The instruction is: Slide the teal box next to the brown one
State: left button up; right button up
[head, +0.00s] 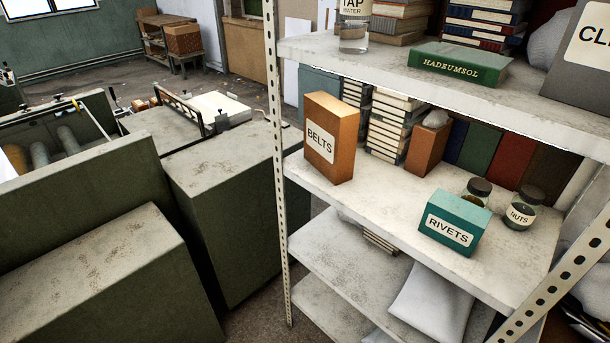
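The teal box (452,222), labelled RIVETS, sits near the front edge of the middle shelf, right of its centre. A brown-orange box (331,138), labelled BELTS, stands upright near the left end of the same shelf. A clear stretch of shelf lies between the two boxes. A smaller plain brown box (428,146) stands further back between them, with a pale lump on top. Neither of my grippers shows in the head view.
Two dark-lidded jars, one behind the teal box (475,190) and one labelled NUTS (522,208), stand close by. Books line the back of the middle shelf (375,205). The upper shelf (400,68) overhangs it. Perforated posts (281,190) bound the shelf.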

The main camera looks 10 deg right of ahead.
aim_at(459, 224)
jog(key=k+z, duration=0.1)
jog(key=z, duration=1.15)
jog(key=u, duration=0.2)
